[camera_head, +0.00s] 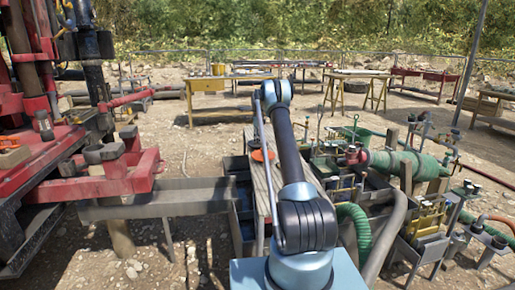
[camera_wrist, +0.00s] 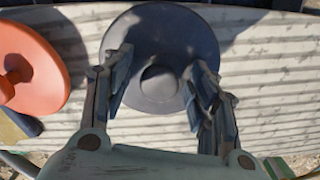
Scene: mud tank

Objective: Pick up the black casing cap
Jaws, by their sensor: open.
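The black casing cap (camera_wrist: 158,30) is a dark round disc with a raised knob in its middle, lying on a pale ridged board (camera_wrist: 270,60) in the wrist view. My gripper (camera_wrist: 160,72) is open over it, one finger on each side of the knob and both overlapping the disc in the picture. I cannot tell whether the fingers touch the cap.
An orange cap (camera_wrist: 30,62) with a knob lies close to the left of the black one; it also shows in the head view (camera_head: 262,155). Red machinery (camera_head: 110,175) stands at left. Green hose and pipework (camera_head: 405,163) crowd the right. Work tables stand behind.

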